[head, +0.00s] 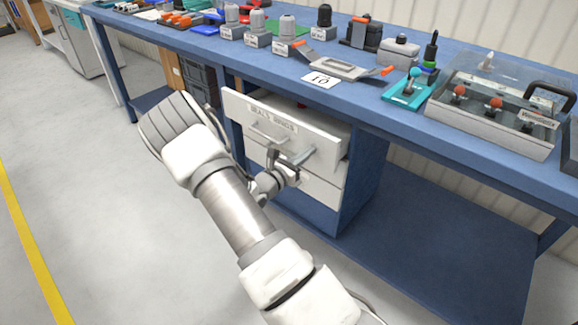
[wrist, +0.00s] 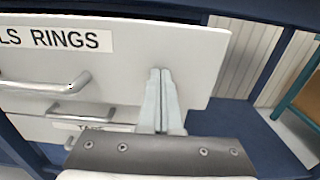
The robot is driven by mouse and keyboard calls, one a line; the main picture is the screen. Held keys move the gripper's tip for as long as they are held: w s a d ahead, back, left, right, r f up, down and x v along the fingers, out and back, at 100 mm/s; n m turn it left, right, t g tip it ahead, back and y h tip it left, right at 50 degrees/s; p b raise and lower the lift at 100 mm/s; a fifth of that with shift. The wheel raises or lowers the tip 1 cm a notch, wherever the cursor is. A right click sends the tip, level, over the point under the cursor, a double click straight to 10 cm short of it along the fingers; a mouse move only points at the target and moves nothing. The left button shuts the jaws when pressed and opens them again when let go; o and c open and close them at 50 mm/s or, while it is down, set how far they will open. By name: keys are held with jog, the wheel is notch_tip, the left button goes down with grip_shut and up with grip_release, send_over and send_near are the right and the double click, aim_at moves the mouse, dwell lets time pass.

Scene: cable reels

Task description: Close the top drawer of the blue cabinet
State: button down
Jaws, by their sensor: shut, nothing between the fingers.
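The blue cabinet (head: 363,180) stands under the blue workbench and has white drawer fronts. Its top drawer (head: 326,151), labelled as rings, is pulled out from the body, and its side and part of the inside show. The top drawer front (wrist: 205,60) fills much of the wrist view, with its bar handle (wrist: 45,82) to the left. My gripper (head: 299,160) is shut and empty, at the right part of the drawer front. In the wrist view its fingertips (wrist: 160,72) are pressed together in front of the white panel, right of the handle. I cannot tell whether they touch it.
A lower drawer (head: 318,188) sits further back, below the top one. The workbench (head: 385,115) above carries fittings, a card and a clear-lidded case (head: 495,105). A dark crate (head: 200,82) stands left of the cabinet. The grey floor (head: 90,200) at left is clear.

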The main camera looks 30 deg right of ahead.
jog(key=x, duration=0.7)
jog(key=shift+w+d, duration=0.1)
jog(key=shift+d, duration=0.3)
jog(key=shift+d+r, duration=0.15)
jog(key=shift+r, duration=0.05)
